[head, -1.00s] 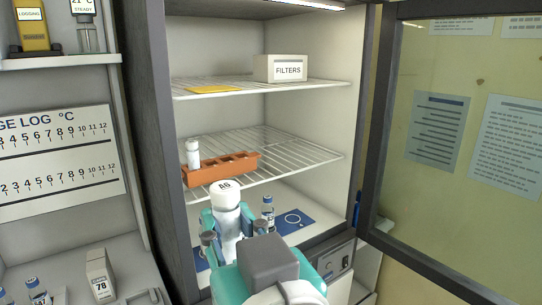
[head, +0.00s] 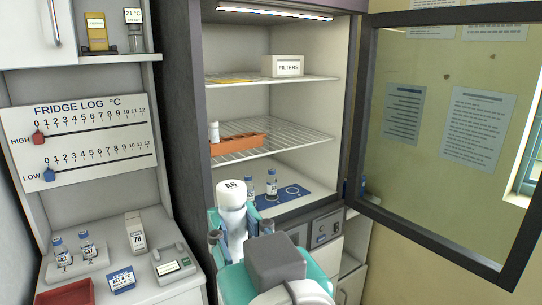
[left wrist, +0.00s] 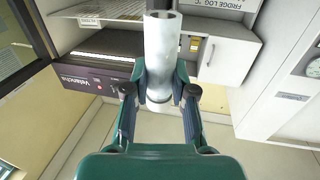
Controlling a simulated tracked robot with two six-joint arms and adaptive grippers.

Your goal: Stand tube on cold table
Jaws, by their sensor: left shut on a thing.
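No surface is plainly labelled as the cold table. My right gripper is not in view.
Two small vials (head: 271,184) stand by the blue panel. An orange rack (head: 238,143) with a white tube is on the wire shelf above. The glass door (head: 450,130) stands open at right. The left bench holds vials, a timer-like box (head: 173,264) and a red tray (head: 66,294).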

